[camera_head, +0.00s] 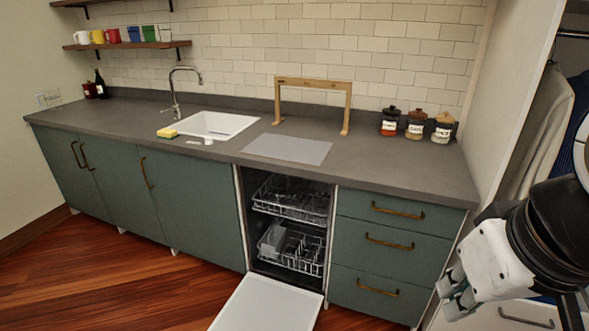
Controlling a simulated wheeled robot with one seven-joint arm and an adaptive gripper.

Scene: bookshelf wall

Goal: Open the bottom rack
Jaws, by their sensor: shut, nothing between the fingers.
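The dishwasher stands under the counter, with its white door (268,304) folded down toward the floor. The bottom rack (305,264) is a wire rack inside the dishwasher, pushed in behind the door opening. A pale basket (270,242) sits at its left side. The top rack (291,212) is above it, also inside. My gripper (452,292) is at the lower right, in front of the wall beside the drawers, well away from the bottom rack. It is shut and empty.
Green drawers with brass handles (390,243) stand right of the dishwasher, and green cabinets (190,200) stand left. The counter (385,165) holds a sink (214,124), a wooden frame (314,82) and several jars (415,124). Wooden floor (150,285) is clear at left.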

